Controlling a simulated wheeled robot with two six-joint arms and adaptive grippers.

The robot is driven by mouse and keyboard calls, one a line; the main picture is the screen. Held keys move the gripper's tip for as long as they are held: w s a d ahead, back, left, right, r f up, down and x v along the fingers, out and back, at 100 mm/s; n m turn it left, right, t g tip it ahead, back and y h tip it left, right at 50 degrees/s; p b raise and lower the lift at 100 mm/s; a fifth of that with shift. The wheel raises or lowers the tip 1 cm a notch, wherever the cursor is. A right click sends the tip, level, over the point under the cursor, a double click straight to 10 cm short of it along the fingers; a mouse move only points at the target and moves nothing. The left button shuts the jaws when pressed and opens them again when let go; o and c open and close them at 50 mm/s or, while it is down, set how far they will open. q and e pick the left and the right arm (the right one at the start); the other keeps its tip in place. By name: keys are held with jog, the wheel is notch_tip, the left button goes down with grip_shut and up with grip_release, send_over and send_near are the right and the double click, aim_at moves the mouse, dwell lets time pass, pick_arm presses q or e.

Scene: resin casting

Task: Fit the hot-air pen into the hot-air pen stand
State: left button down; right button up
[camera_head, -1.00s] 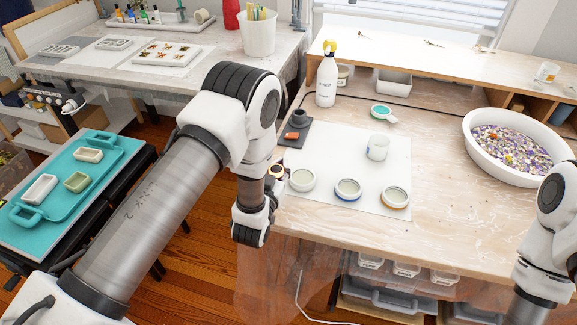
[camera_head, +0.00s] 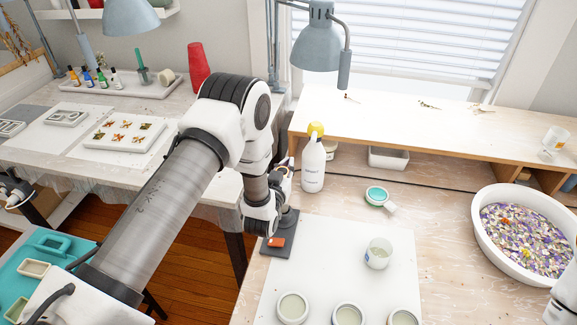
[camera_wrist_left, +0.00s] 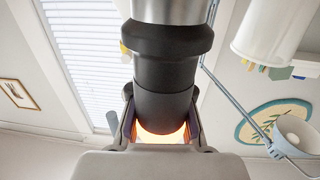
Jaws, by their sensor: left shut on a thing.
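My left gripper (camera_head: 284,178) is shut on the hot-air pen. In the left wrist view the pen (camera_wrist_left: 168,75) is a thick black cylinder with a silver section, held between the two fingers (camera_wrist_left: 162,115), with an orange glow behind it. In the head view the gripper and wrist hide most of the pen. The hot-air pen stand (camera_head: 281,245) is a dark base with an orange block at the near left edge of the wooden table. The gripper is just above the stand in the picture; I cannot tell whether pen and stand touch.
A white bottle with a yellow top (camera_head: 313,165) stands close right of the gripper. A blue lamp (camera_head: 318,40) hangs behind. A white bowl (camera_head: 484,243) is at right.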

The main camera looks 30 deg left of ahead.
pick_arm(q)
jog(key=f+n+y+b, duration=0.1)
jog(key=a+f+n+g+y+b, duration=0.1)
jog(key=f+n+g+y+b, duration=0.1)
jog(key=f+y, duration=0.1)
jog(key=shift+w+a+b, duration=0.15)
jog(key=shift+w+b, duration=0.2)
dwell(0.4)
jog(key=shift+f, duration=0.1)
dwell(0.8)
dwell(0.5)
